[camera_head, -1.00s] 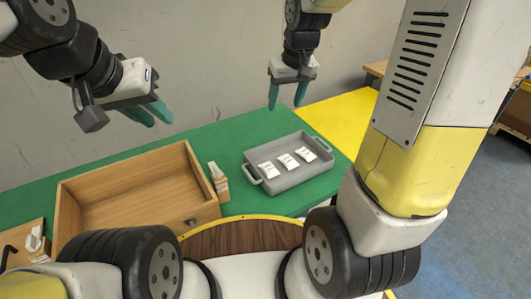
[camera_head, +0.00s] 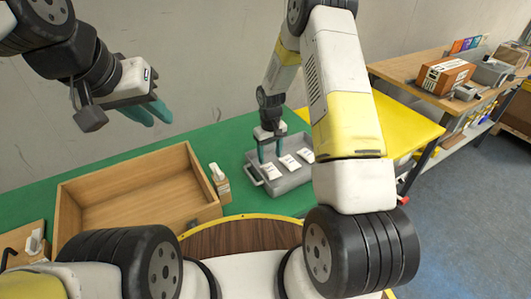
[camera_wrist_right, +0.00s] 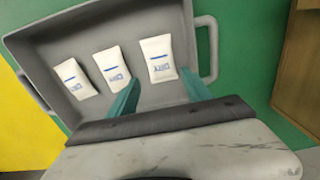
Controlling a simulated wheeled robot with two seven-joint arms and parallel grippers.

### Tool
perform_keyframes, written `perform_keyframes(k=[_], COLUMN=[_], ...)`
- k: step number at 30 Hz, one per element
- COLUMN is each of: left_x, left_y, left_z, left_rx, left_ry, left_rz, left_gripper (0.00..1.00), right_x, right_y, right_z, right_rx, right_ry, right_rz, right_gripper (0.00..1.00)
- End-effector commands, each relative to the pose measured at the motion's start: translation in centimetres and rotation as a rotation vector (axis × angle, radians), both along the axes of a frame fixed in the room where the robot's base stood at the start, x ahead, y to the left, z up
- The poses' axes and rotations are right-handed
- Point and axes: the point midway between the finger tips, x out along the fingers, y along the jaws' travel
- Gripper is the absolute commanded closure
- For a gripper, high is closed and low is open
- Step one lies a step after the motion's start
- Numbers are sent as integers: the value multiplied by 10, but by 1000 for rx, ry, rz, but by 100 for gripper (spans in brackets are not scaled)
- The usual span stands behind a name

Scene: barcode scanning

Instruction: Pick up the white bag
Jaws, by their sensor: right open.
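Several white bags lie in a row in a grey tray (camera_head: 291,184). The left one (camera_head: 268,173), the middle one (camera_head: 288,162) and the right one (camera_head: 305,155) show in the head view. In the right wrist view, blue print marks the bag (camera_wrist_right: 158,59) nearest the fingers, the middle bag (camera_wrist_right: 112,68) and the far bag (camera_wrist_right: 75,78). My right gripper (camera_head: 270,155) is open and empty over the tray, its green fingers pointing down near the left bag. My left gripper (camera_head: 148,112) is held high over the table at the left; its fingers look apart, with nothing between them.
An empty wooden box (camera_head: 130,192) stands left of the tray. A yellow table (camera_head: 400,128) is at the right. A wooden shelf (camera_head: 400,70) with boxes stands behind it.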

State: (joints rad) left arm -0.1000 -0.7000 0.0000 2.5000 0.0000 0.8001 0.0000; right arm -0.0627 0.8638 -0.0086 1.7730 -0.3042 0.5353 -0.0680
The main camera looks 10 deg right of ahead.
Motion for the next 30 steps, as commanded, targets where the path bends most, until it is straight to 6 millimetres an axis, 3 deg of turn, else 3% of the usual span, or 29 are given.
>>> perform_keyframes(k=[12, 21, 29, 30], left_x=[0, 0, 0, 0], left_y=[0, 0, 0, 0], left_z=[0, 0, 0, 0], left_rx=[0, 0, 0, 0], left_ry=[0, 0, 0, 0], left_rz=[0, 0, 0, 0], left_gripper=[75, 75, 75, 75], right_x=[-7, -7, -7, -7], right_y=[1, 1, 1, 1], right_z=[-54, -58, -58, -58], right_rx=[0, 0, 0, 0], right_ry=[0, -1, -1, -1], right_rz=[-1, -1, -1, -1], right_gripper=[42, 42, 93, 94])
